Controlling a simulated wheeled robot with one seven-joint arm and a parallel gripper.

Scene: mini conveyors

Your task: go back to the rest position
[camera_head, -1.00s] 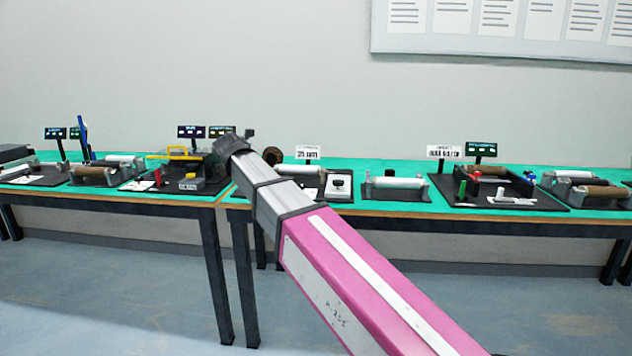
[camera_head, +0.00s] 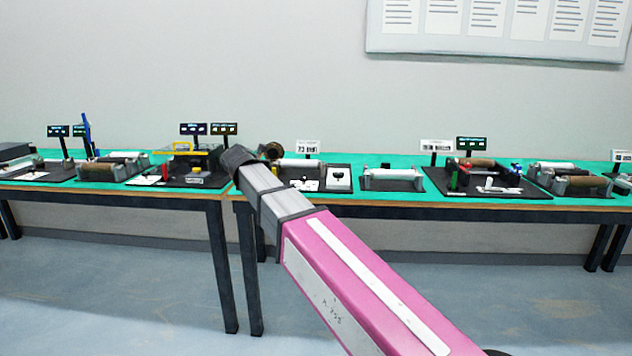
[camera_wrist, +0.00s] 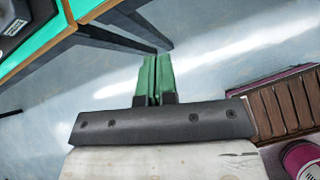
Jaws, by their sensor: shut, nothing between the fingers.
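My gripper (camera_wrist: 155,82) shows in the wrist view with its two green fingers side by side, shut and empty. It points over the bare floor, with table legs and a table edge beyond it at upper left. In the head view my pink and grey arm reaches from the bottom right up toward the tables. The far end of the arm appears in front of the table edge near the middle left, and the gripper's fingers cannot be made out there.
Two teal-topped tables (camera_head: 400,208) stand along the wall. They hold several mini conveyors (camera_head: 392,175), small signs (camera_head: 471,143) and a device with a yellow handle (camera_head: 180,151). Dark table legs (camera_head: 222,270) stand below. The blue-grey floor (camera_head: 120,290) in front is clear.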

